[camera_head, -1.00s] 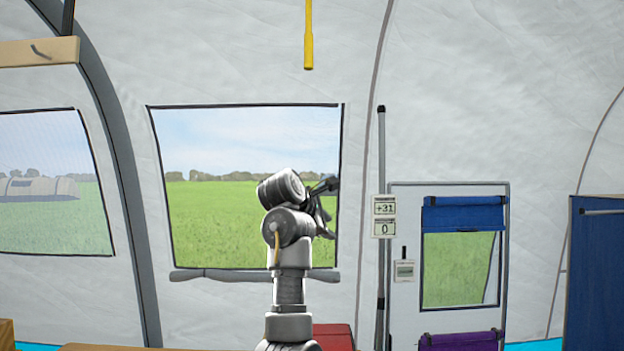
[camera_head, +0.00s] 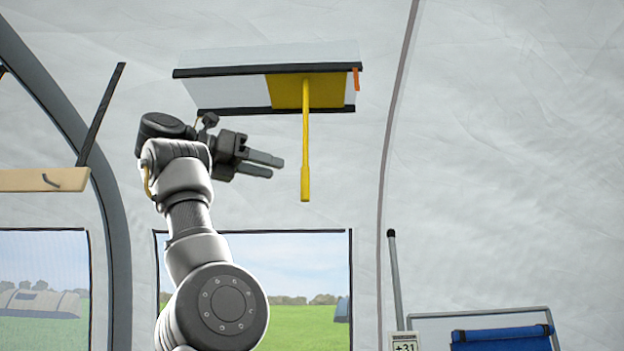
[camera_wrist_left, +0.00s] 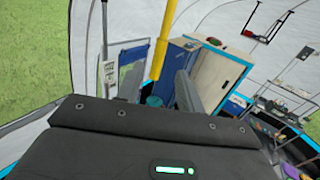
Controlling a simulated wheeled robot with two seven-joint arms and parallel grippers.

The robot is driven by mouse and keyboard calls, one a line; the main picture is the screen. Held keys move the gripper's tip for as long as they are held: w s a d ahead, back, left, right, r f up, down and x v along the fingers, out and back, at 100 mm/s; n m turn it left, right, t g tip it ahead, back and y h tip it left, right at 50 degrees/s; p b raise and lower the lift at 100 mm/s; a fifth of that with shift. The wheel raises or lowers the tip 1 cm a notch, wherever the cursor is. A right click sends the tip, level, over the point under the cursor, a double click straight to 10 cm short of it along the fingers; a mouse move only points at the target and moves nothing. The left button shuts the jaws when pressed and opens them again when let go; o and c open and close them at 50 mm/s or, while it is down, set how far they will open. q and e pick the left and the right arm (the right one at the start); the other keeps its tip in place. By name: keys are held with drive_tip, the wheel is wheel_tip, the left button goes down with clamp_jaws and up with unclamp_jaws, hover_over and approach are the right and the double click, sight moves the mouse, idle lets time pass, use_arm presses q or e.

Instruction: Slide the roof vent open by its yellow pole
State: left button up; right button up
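The roof vent (camera_head: 225,58) is high in the head view, a pale panel between two black rails. A yellow plate (camera_head: 285,92) sits at the right part of its frame. The yellow pole (camera_head: 305,150) hangs down from this plate and ends in a thicker grip. My left gripper (camera_head: 277,168) is open and empty, just left of the pole's lower part, fingers pointing at it with a small gap in the picture. In the left wrist view the pole (camera_wrist_left: 163,40) shows between the two fingers. My right gripper is not in view.
An orange tab (camera_head: 356,78) is at the vent's right end. A wooden shelf (camera_head: 40,180) with a hook is on the left, near a dark tent rib. A grey post (camera_head: 395,280) stands lower right. The space right of the pole is clear.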

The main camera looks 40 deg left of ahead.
sight(303, 172)
use_arm(q)
drive_tip(key=p+x, duration=0.2)
drive_tip(key=x, duration=0.1)
drive_tip(key=p+x, duration=0.2)
drive_tip(key=p, duration=0.1)
drive_tip(key=p+x, duration=0.2)
drive_tip(key=x, duration=0.1)
drive_tip(key=shift+w+d+r, duration=0.15)
drive_tip(key=shift+w+r, duration=0.1)
drive_tip(key=shift+w, duration=0.05)
drive_tip(key=shift+w+f+p, duration=0.2)
drive_tip(key=shift+w+p, duration=0.1)
drive_tip(key=shift+w, duration=0.1)
drive_tip(key=shift+s, duration=0.1)
drive_tip(key=c, duration=0.8)
clamp_jaws()
